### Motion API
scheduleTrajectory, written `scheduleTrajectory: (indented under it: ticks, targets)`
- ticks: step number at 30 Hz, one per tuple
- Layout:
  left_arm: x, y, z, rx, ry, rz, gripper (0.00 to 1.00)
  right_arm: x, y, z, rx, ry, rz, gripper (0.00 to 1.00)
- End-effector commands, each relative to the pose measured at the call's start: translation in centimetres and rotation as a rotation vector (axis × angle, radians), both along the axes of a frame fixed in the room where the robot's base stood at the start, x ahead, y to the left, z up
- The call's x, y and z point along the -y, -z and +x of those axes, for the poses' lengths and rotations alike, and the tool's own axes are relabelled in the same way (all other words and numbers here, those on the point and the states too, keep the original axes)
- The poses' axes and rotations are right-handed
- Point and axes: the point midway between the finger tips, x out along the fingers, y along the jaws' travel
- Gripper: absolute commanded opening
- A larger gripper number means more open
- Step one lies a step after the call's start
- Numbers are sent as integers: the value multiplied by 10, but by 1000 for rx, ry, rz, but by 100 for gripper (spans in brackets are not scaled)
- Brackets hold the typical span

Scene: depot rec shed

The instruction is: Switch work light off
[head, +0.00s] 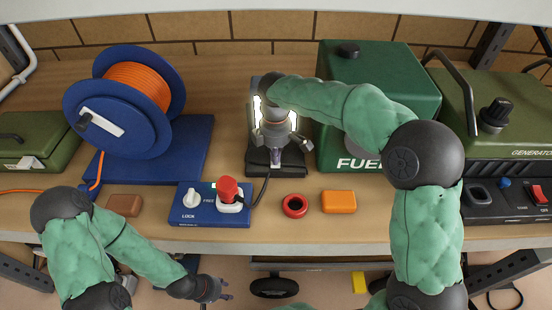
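The work light (257,108) stands on the shelf at the centre, against the back. Its lit white panel shows on both sides of my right gripper, so the lamp is on. Its dark base (262,170) rests on the wood. My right gripper (278,152) is in front of the lamp, low near its base, and hides most of its middle. Whether its fingers touch the lamp or a switch, I cannot tell. The switch itself cannot be made out. My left gripper (224,290) is open and empty, below the shelf's front edge, away from the lamp.
A blue cable reel (110,165) stands left and a green fuel can (400,75) right of the lamp. A blue switch box (215,217), a red ring (295,206), an orange block (339,202) and a brown block (124,204) lie in front. A generator (510,110) stands far right.

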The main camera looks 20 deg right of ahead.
Motion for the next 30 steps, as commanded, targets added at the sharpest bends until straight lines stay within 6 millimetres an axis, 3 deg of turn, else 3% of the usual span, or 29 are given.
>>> scheduleTrajectory:
  ticks: [8, 30]
  targets:
    - [0, -2, 0, 0, 0, 0, 40, 0, -1, 0, 0, 0, 0, 0]
    - [0, -50, 0, 0, 0, 0, 40, 0, -51, 0, 0, 0, 0, 0]
